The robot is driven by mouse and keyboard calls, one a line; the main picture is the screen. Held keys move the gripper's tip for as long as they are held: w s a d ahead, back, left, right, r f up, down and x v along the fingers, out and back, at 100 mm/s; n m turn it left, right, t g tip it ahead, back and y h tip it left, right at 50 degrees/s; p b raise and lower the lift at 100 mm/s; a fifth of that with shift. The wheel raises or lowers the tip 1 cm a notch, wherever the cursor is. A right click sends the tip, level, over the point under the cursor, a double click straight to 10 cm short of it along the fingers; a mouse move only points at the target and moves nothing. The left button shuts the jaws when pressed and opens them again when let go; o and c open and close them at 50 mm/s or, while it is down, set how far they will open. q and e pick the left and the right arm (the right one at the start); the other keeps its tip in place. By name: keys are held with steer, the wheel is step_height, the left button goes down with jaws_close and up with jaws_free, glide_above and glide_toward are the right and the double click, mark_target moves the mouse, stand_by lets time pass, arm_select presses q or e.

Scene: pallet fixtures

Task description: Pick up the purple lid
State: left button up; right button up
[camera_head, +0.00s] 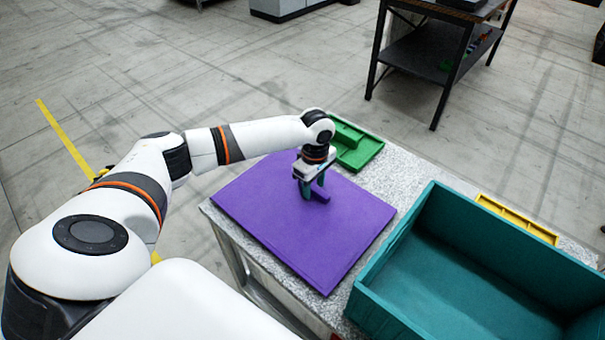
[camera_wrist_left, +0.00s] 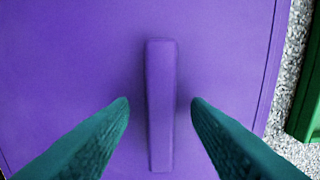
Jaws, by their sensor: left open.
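The purple lid (camera_head: 300,230) is a flat square plate lying on the speckled table, with a raised bar handle (camera_head: 320,194) on top. My left gripper (camera_head: 312,190) is at the handle, pointing down. In the left wrist view the lid (camera_wrist_left: 70,60) fills most of the picture. There the handle (camera_wrist_left: 160,105) stands between the two teal fingers of my left gripper (camera_wrist_left: 160,105). The fingers are open, one on each side, with a visible gap to the handle. My right gripper is not in view.
A large teal open crate (camera_head: 385,290) stands right of the lid. A green tray-like part (camera_head: 358,152) lies behind the lid, and a yellow part (camera_head: 515,219) lies behind the crate. The speckled table top (camera_head: 420,170) is bare between them. A dark shelf table (camera_head: 430,55) stands farther back.

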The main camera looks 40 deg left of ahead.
arm_select(q)
jaws_close()
steer(key=shift+r, duration=0.15)
